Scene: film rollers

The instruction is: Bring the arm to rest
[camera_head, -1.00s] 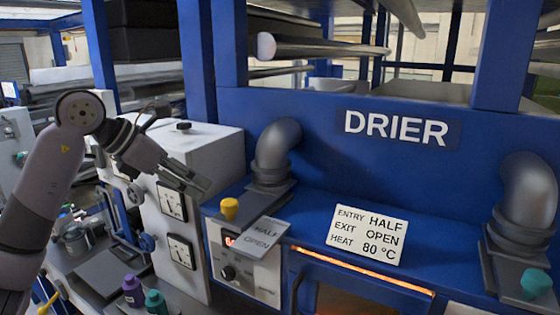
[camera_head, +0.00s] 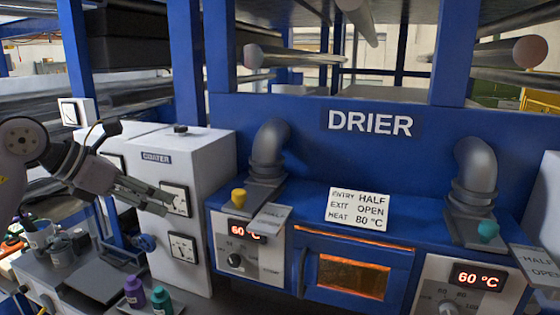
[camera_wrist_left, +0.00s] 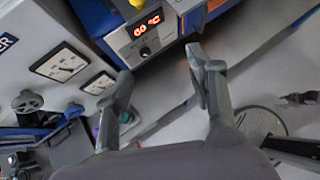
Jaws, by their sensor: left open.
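My left gripper (camera_head: 160,200) comes in from the left in the head view, held in front of the white coater box (camera_head: 205,160). Its fingers point right and look empty. In the left wrist view the two fingers of my left gripper (camera_wrist_left: 158,82) stand wide apart with nothing between them. Beyond them the drier's left control panel (camera_wrist_left: 148,30) reads 60 °C, with the pale floor below.
A purple bottle (camera_head: 134,291) and a teal bottle (camera_head: 161,299) stand low at left.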

